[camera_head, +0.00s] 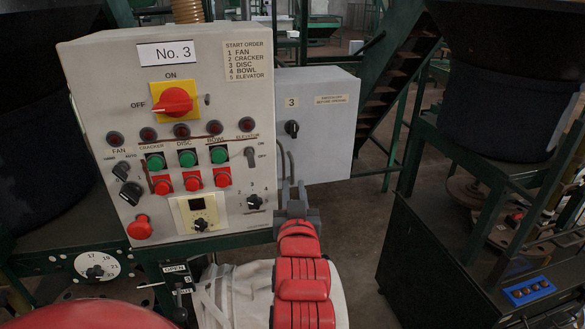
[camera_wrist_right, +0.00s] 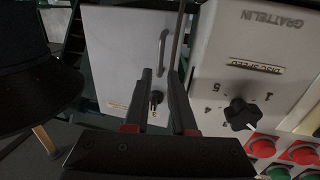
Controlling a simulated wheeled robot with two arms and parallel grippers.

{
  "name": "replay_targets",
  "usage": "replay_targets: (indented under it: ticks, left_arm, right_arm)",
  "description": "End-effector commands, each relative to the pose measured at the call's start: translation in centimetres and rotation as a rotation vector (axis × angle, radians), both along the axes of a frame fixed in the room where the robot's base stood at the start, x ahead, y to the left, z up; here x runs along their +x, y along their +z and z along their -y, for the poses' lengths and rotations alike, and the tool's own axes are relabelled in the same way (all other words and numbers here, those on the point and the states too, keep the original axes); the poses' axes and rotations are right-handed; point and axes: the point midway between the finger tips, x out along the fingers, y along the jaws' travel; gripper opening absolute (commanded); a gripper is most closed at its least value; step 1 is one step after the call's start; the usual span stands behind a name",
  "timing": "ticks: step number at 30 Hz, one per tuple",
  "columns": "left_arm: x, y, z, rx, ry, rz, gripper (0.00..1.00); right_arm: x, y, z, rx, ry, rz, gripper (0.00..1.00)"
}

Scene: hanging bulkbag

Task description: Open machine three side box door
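The side box (camera_head: 335,150) is a grey cabinet marked 3, to the right of the No. 3 control panel. Its door looks shut. The door carries a black knob (camera_head: 291,128) and a slim grey upright handle (camera_head: 290,165). In the right wrist view, the door (camera_wrist_right: 118,50), handle (camera_wrist_right: 162,52) and knob (camera_wrist_right: 155,98) appear the other way up. My right gripper (camera_head: 291,190) is in front of the door's lower left part. In its wrist view, the fingers (camera_wrist_right: 160,75) are apart, with the handle just beyond and between their tips. Contact cannot be told. My left gripper is out of view.
The control panel (camera_head: 222,100), with switches and buttons, stands close on the left. Its disc speed knob (camera_wrist_right: 241,114) is near my right gripper. A dark machine (camera_head: 490,90) and green stairs (camera_head: 395,85) stand to the right. Bare floor shows between them.

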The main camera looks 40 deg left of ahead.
Motion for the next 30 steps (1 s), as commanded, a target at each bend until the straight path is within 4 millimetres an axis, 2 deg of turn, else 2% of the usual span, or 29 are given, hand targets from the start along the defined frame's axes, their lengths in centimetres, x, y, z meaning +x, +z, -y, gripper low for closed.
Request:
replay_targets:
  ticks: [3, 10, 15, 24, 25, 29, 30]
  left_arm:
    - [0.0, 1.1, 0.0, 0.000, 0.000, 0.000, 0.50]
    - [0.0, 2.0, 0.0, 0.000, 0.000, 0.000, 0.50]
    - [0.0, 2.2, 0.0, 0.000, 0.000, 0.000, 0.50]
    - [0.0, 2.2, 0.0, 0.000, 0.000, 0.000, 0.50]
    - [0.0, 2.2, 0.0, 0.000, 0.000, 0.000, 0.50]
    - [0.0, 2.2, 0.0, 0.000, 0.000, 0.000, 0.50]
    - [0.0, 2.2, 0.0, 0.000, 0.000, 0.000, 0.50]
  right_arm:
    - [1.7, 0.3, -1.2, -0.005, -0.001, -0.001, 0.24]
    - [3.8, 0.1, -3.0, -0.004, 0.000, -0.001, 0.24]
    - [4.5, 0.1, -3.5, -0.001, 0.000, 0.001, 0.24]
    - [4.6, 0.0, -3.7, -0.001, 0.001, -0.001, 0.24]
    - [4.6, 0.0, -3.7, -0.001, 0.001, -0.001, 0.22]
    - [4.6, 0.0, -3.7, -0.001, 0.001, -0.001, 0.00]
    - [4.6, 0.0, -3.7, 0.000, 0.001, 0.000, 0.00]
